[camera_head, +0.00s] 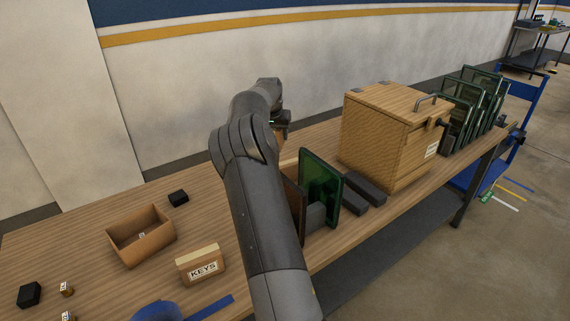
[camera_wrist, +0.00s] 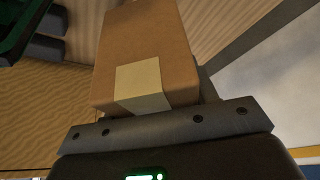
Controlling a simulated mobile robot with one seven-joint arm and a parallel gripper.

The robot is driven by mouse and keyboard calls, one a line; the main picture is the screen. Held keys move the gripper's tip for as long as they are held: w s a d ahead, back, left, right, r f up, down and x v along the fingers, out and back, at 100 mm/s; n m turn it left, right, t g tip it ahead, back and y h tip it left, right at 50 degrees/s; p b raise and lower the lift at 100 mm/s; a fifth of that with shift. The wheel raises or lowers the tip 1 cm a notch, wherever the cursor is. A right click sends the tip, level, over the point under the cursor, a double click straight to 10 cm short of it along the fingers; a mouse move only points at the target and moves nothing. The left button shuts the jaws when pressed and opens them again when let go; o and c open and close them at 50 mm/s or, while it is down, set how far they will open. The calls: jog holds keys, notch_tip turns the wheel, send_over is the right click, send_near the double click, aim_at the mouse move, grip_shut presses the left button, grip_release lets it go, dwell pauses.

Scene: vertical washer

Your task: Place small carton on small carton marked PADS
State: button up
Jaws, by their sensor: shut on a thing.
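My gripper (camera_head: 282,122) is over the back part of the workbench, mostly hidden by my own arm. In the wrist view it is shut on a small brown carton (camera_wrist: 147,40) with a pale tape patch. The carton lies behind the grey finger bar, and its far end is cut off by the frame's top. Only a sliver of it may show below the gripper in the head view. I can read no PADS mark in either view. A small carton marked KEYS (camera_head: 201,267) stands on the bench at the front.
An open brown box (camera_head: 152,250) and small black blocks (camera_head: 178,197) are left of my arm. Green-framed panels (camera_head: 320,190), dark bars (camera_head: 364,188) and a wooden chest (camera_head: 380,140) are to the right. The wall runs behind the wooden bench (camera_head: 80,225).

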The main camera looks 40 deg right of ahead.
jog(key=shift+d+r, duration=0.1)
jog(key=shift+d, duration=0.25)
jog(key=shift+s+f, duration=0.1)
jog(key=shift+f, duration=0.2)
notch_tip(320, 180, down, 9)
jog(key=shift+f, duration=0.1)
jog(key=shift+f, duration=0.1)
jog(key=o, duration=1.1)
